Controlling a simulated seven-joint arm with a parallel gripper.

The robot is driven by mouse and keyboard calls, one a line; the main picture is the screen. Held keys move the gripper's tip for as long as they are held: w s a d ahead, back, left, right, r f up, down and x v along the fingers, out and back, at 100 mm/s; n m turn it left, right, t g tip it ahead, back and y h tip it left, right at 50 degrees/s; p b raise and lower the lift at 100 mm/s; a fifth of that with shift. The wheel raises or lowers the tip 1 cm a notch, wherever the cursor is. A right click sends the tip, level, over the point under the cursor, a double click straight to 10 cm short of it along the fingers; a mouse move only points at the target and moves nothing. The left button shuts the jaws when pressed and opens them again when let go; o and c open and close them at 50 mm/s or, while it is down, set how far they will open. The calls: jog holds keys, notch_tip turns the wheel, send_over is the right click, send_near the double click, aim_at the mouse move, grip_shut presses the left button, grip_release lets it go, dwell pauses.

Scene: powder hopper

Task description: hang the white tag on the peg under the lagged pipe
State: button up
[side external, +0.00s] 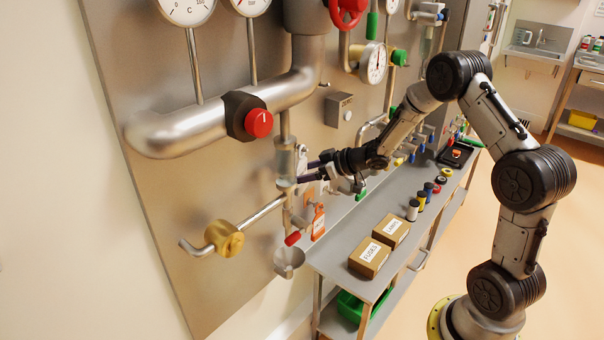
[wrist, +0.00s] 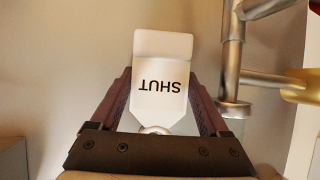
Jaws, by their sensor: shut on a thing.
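The white tag (wrist: 160,85) fills the middle of the wrist view, with SHUT upside down on it and a metal ring at its lower end. My gripper (wrist: 160,78) is shut on it, with a dark finger along each side. In the side view my gripper (side external: 312,170) is in front of the panel, just right of a vertical glass-like tube section. The tag shows there only as a small pale shape (side external: 302,158). The lagged pipe (side external: 190,122) is the thick silver pipe at upper left. I cannot make out the peg in either view.
A brass valve (side external: 226,238), a metal funnel (side external: 289,260) and orange tags (side external: 318,222) are below my gripper. A red-knobbed valve (side external: 258,122) is on the thick pipe. The bench (side external: 340,240) holds cardboard boxes (side external: 369,257) and small jars. Silver pipework (wrist: 232,60) is right in the wrist view.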

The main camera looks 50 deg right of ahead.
jog(key=o, duration=1.2)
jog(key=shift+s, duration=0.1)
jog(key=v, duration=1.3)
jog(key=s+a+r+m+g+h, duration=0.1)
jog(key=s+r+m+h, duration=0.1)
jog(key=s+r+h, duration=0.3)
jog(key=s+r+m+h, duration=0.1)
jog(key=r+h, duration=0.1)
jog(key=r, duration=0.4)
jog(key=s+a+f+g+y, duration=0.1)
jog(key=s+a+g+y, duration=0.1)
jog(key=s+a, duration=0.5)
jog(key=s+a+f+g+y, duration=0.1)
jog(key=s+a+f+g, duration=0.1)
jog(key=s+a, duration=0.5)
jog(key=s+g, duration=0.1)
jog(key=s, duration=0.3)
jog(key=shift+s+y, duration=0.2)
jog(key=shift+y, duration=0.2)
